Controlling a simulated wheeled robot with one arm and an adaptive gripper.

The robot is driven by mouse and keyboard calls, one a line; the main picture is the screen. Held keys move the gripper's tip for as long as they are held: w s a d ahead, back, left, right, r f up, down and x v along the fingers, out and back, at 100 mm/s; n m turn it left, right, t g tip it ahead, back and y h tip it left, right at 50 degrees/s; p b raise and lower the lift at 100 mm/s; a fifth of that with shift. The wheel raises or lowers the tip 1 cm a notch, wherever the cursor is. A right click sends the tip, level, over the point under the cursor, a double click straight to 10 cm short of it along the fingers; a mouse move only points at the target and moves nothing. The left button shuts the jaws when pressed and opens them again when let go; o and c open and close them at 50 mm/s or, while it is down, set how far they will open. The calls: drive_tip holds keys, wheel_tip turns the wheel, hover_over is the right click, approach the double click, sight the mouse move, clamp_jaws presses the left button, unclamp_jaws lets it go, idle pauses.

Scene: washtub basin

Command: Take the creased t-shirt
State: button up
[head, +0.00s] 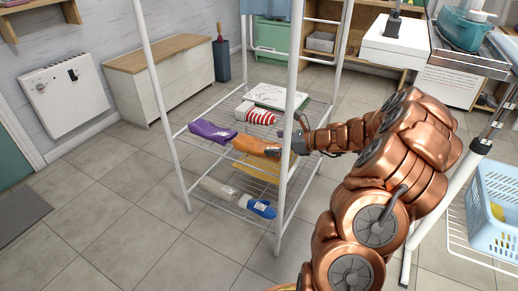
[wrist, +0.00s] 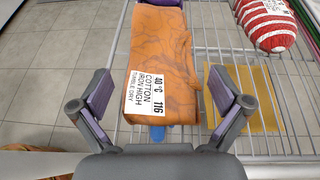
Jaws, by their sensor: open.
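A folded orange t-shirt (head: 254,146) with dark crease marks lies on the upper wire shelf of the white rack (head: 181,165), near its front right. In the wrist view the orange t-shirt (wrist: 160,52) carries a white label reading 40 °C, 116, cotton, iron high, tumble dry. My gripper (wrist: 160,85) is open, one finger on each side of the shirt's near end, with gaps visible on both sides. In the head view my gripper (head: 298,143) is at the shirt's right end, partly behind a rack post.
A purple folded item (head: 211,131) lies left of the shirt, and a red-and-white striped one (head: 262,115) behind it. Rack posts stand close to my arm. A blue basket (head: 496,225) is at right.

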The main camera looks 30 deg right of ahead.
sight(265, 145)
drive_tip(key=b+x, duration=0.1)
drive_tip(key=x, duration=0.2)
drive_tip(key=shift+f+b, duration=0.4)
drive_tip(key=shift+w+a, duration=0.2)
drive_tip(key=shift+w, duration=0.15)
drive_tip(key=shift+c, duration=0.4)
drive_tip(key=c, duration=0.9)
drive_tip(key=shift+c, duration=0.2)
